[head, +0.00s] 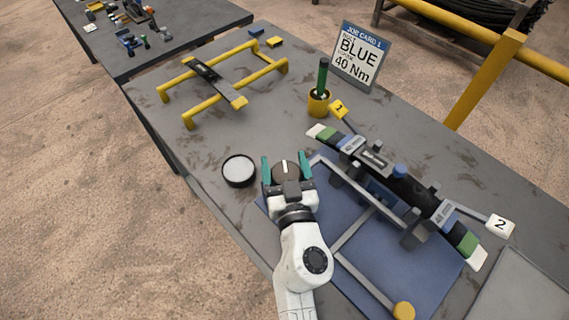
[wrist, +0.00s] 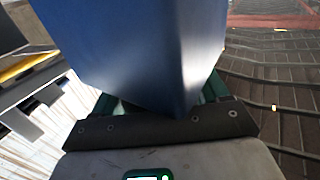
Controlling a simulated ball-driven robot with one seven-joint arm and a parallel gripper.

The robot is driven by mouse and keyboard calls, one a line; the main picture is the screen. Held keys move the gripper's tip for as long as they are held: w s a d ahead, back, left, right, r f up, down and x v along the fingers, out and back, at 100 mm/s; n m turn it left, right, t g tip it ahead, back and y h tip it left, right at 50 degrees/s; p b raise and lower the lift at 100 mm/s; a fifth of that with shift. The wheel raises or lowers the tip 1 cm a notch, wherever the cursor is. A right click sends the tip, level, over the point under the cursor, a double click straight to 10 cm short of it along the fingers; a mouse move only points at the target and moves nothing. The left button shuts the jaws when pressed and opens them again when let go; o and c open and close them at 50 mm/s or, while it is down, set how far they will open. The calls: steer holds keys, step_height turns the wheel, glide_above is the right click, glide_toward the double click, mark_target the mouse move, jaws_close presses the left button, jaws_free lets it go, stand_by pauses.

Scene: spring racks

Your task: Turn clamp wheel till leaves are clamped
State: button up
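The leaf pack (head: 405,187) is a row of dark leaves with coloured ends, lying slantwise in a grey clamp frame (head: 340,182) on a blue mat (head: 375,245). A dark round wheel (head: 284,166) with a pale mark is at the frame's left end. My gripper (head: 285,163) is at the wheel, with one green finger on each side. I cannot tell whether the fingers touch it. In the wrist view a large blue body (wrist: 140,45) hides most of the space between the fingers (wrist: 160,98). Whether the leaves are pressed tight is too small to tell.
A white-topped round dish (head: 239,170) stands left of my gripper. A yellow cup (head: 318,103) holds a green-handled tool. A job card (head: 358,58) reads BLUE, 40 Nm. A yellow rack (head: 200,100) stands at the back left. A yellow knob (head: 403,311) is at the front.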

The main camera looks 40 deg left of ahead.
steer(key=c, duration=0.4)
